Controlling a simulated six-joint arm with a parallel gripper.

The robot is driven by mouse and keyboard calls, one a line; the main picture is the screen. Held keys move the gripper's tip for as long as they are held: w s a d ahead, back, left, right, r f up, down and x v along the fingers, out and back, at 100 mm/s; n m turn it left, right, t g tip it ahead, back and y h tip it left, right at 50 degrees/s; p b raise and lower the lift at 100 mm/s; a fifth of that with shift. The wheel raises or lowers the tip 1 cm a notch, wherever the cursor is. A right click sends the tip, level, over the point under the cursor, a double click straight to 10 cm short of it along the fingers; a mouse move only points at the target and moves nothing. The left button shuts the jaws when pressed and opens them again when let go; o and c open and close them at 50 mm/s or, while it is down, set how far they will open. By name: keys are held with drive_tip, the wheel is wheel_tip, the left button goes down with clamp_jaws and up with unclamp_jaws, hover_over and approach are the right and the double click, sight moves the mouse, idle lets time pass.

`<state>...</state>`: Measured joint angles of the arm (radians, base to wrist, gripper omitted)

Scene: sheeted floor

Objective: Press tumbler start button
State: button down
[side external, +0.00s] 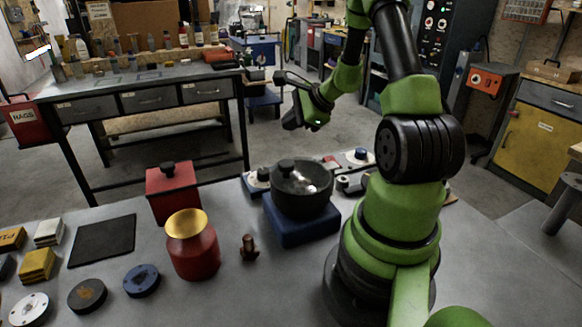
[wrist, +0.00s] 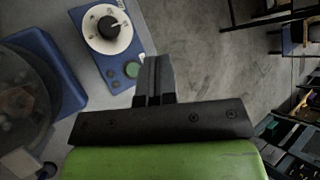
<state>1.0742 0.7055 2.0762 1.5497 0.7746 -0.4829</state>
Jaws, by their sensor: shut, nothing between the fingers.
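The tumbler (side external: 302,190) is a dark drum with a clear lid and black knob on a blue base. In the wrist view the drum (wrist: 22,95) is partly cut off at the left, with something hexagonal inside. A blue control box (wrist: 122,72) with a white dial and black knob stands beside it. In the side view the box (side external: 257,185) is left of the tumbler. My gripper (wrist: 158,60) is shut and empty. It also shows in the side view (side external: 290,120), raised above the bench behind the drum.
A red box (side external: 172,188), a red canister with a gold lid (side external: 193,250) and a small copper-coloured part (side external: 249,248) stand left of the tumbler. More switch gear (side external: 350,165) sits behind it on the right. Floor (wrist: 215,85) shows past the bench edge.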

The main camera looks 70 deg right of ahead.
drive_tip(key=shift+f, duration=0.1)
drive_tip(key=shift+f, duration=4.3)
drive_tip(key=shift+f, duration=0.4)
drive_tip(key=shift+f, duration=0.35)
drive_tip(key=shift+r, duration=0.8)
drive_tip(key=shift+r, duration=2.5)
